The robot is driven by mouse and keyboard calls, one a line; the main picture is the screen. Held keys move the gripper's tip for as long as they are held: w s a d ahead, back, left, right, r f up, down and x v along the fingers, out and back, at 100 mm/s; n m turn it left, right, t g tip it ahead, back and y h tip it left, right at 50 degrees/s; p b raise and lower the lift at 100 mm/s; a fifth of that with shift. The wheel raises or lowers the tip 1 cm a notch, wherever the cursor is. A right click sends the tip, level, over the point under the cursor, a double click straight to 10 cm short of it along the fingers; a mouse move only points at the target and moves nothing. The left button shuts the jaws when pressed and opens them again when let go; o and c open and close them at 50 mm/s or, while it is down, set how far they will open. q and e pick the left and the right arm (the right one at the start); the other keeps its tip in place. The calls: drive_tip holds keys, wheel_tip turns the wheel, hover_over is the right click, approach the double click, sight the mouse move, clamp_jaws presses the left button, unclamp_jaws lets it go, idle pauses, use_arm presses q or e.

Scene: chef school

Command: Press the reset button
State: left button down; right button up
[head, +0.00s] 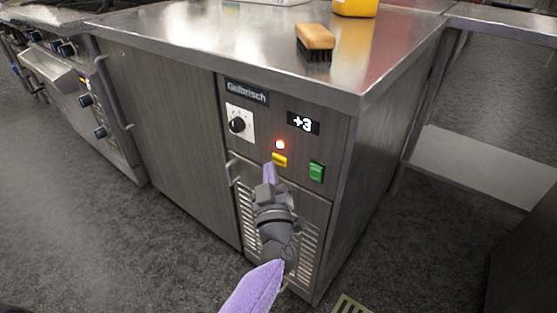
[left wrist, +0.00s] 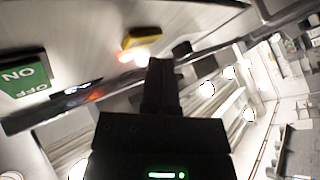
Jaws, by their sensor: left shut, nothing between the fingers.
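A small yellow button (head: 279,159), likely the reset button, sits on the front panel of a counter cabinet (head: 245,180), right below a lit red lamp (head: 280,145). My left gripper (head: 269,173) is shut and empty, with its tips just below and left of the yellow button. In the left wrist view the shut fingers (left wrist: 160,72) point toward the yellow button (left wrist: 146,39), which lies just above and left of the tips. A small gap shows there; I cannot tell the depth. My right gripper is not in view.
A green ON/OFF switch (head: 317,172) is right of the button. A black dial (head: 237,125) and a display reading +3 (head: 303,123) are above. A handle (head: 235,173) sticks out at left. A brush (head: 315,42) lies on the countertop (head: 220,45).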

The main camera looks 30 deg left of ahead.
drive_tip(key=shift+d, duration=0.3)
use_arm(q)
drive_tip(key=shift+w, duration=0.1)
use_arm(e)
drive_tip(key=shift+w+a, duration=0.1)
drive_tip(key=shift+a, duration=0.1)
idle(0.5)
use_arm(q)
drive_tip(key=shift+w, duration=0.3)
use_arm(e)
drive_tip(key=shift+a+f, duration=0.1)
use_arm(q)
drive_tip(key=shift+w, duration=0.2)
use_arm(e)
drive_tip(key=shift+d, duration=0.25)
